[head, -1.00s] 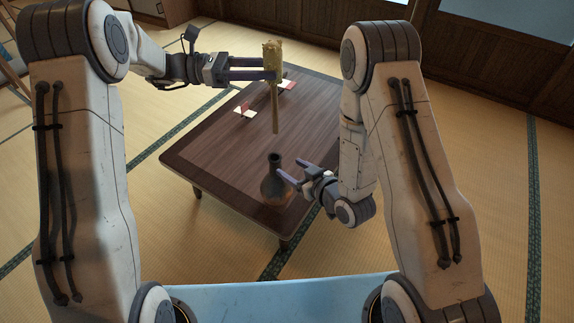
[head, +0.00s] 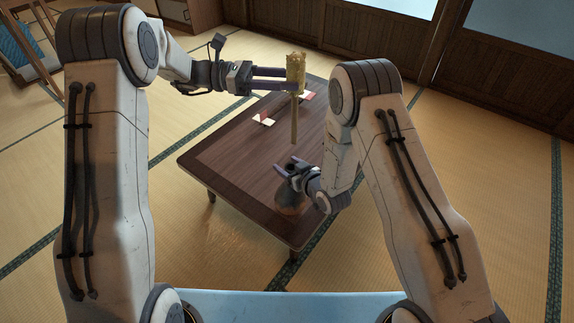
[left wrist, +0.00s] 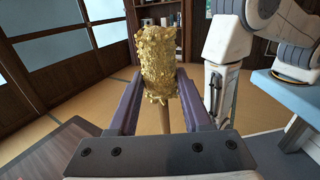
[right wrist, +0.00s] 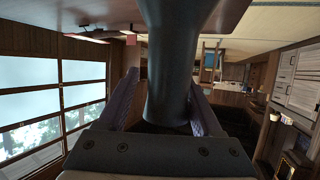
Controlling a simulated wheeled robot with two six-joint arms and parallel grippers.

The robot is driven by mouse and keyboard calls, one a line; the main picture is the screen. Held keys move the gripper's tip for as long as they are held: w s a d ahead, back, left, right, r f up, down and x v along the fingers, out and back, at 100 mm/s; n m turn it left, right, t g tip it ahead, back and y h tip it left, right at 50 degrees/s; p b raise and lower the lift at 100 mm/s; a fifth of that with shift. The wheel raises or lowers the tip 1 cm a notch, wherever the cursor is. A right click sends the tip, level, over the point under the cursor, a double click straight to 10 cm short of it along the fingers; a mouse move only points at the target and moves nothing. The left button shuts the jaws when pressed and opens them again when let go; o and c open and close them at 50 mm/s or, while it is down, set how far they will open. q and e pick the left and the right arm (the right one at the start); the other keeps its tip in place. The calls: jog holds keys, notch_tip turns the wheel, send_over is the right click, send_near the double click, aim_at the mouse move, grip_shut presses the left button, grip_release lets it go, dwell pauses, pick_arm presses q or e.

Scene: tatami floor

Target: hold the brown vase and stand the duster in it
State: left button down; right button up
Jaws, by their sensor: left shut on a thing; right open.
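The duster, with a yellow fluffy head (head: 296,68) and a thin stick, hangs upright with its stick down above the low table. My left gripper (head: 293,80) is shut on the duster near its head; in the left wrist view the duster's head (left wrist: 159,70) stands between the fingers. The brown vase (head: 290,197) stands on the table near its front corner, partly hidden by my right gripper (head: 285,168). My right gripper is open, with its fingers on either side of the vase's neck (right wrist: 168,80) in the right wrist view. The stick's lower end is above the vase.
The dark wooden table (head: 225,160) has a clear left part. Small red and white things (head: 264,118) lie towards its back. Tatami floor surrounds it, with wooden cabinets and windows behind.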

grip_shut()
pick_arm(q)
jog(key=shift+a+f, duration=0.2)
jog(key=shift+f, duration=11)
jog(key=shift+c, duration=1.3)
grip_release()
